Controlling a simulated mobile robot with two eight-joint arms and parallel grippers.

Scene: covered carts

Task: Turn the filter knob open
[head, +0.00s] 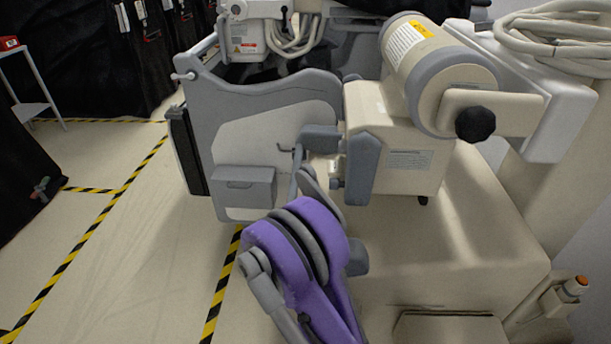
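A black, faceted round knob (475,124) stands out from a cream bracket (505,112) on the end of a cream and grey cylinder (430,70), at the upper right of the head view. It is the only clear knob I see, and I cannot tell its turned position. Nothing touches it. A purple and grey jointed arm part (300,250) rises from the bottom centre, well left of and below the knob.
The cylinder sits on a cream machine housing (410,165) with a grey side panel (265,100). Coiled cream cables (565,35) hang at the upper right. Yellow-black floor tape (75,255) marks the open floor at left. Black covers (90,55) stand beyond.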

